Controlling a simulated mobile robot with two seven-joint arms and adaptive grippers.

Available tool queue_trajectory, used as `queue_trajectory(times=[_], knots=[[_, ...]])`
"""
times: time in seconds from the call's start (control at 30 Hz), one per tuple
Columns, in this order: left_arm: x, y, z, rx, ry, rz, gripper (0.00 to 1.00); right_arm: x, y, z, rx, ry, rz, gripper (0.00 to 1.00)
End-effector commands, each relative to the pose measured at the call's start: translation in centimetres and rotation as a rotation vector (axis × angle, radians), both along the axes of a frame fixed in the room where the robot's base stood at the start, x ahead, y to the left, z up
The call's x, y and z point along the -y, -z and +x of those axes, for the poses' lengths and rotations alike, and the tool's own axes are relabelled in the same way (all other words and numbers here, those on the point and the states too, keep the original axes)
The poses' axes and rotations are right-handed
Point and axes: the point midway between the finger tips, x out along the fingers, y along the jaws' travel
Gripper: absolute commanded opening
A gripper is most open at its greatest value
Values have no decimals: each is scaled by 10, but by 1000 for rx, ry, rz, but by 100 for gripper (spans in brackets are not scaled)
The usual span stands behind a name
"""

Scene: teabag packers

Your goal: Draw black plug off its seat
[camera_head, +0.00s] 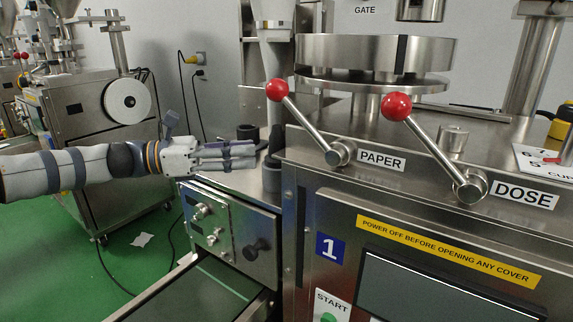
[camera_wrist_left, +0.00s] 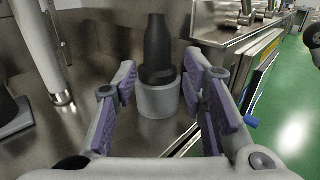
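The black plug (camera_wrist_left: 157,45) stands upright in a grey cylindrical seat (camera_wrist_left: 158,100) in the left wrist view. In the head view the plug (camera_head: 276,142) shows as a dark shape above the grey seat (camera_head: 272,180), just beyond my fingertips. My left gripper (camera_head: 250,155) reaches in from the left, roughly level, its fingers pointing toward the plug. In the left wrist view the gripper (camera_wrist_left: 161,78) is open, with purple-padded fingers apart on either side of the plug and seat. No clear contact with the plug shows. My right gripper is not in view.
The machine's front panel carries the PAPER lever (camera_head: 310,125) and DOSE lever (camera_head: 435,145). A black cylindrical part (camera_head: 247,132) sits behind my fingers.

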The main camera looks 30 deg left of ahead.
Motion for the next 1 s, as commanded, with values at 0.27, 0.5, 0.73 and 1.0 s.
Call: queue_trajectory(times=[0.27,0.5,0.73,1.0], knots=[[35,3,32,-5,4,3,38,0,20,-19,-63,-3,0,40],[44,-5,39,4,1,2,38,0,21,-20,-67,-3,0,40],[44,-5,39,5,1,2,2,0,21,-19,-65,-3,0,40],[43,-6,39,6,0,2,0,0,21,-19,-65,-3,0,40]])
